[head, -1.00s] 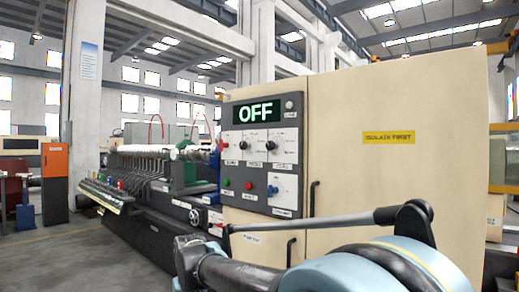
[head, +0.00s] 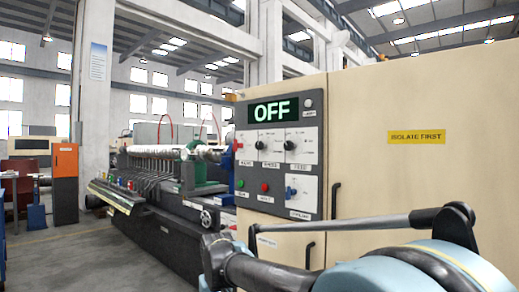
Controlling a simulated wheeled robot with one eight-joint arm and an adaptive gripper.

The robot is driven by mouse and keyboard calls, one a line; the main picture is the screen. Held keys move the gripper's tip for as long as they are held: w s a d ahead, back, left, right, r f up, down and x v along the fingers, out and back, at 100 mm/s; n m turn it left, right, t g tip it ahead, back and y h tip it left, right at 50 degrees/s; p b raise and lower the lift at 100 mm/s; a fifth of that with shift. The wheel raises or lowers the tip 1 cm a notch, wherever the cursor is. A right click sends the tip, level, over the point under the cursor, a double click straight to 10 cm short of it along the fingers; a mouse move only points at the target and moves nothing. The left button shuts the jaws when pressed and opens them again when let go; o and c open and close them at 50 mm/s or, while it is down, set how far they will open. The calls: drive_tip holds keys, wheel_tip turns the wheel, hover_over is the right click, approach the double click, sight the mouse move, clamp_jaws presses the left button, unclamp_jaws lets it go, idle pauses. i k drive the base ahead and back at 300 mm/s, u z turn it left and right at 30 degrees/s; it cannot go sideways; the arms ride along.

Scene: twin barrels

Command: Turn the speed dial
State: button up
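The dark control panel (head: 252,203) is on the cream machine cabinet at the middle of the head view. Its display (head: 273,111) reads OFF in green. My gripper is not visible.
A green button (head: 240,183), a red button (head: 264,187) and a blue switch (head: 290,191) sit under the knobs. A long machine bed (head: 165,235) extends left. Open floor (head: 65,260) lies at lower left.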

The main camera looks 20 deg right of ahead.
sight(258, 145)
drive_tip(key=i, duration=0.85)
drive_tip(key=u, duration=0.05)
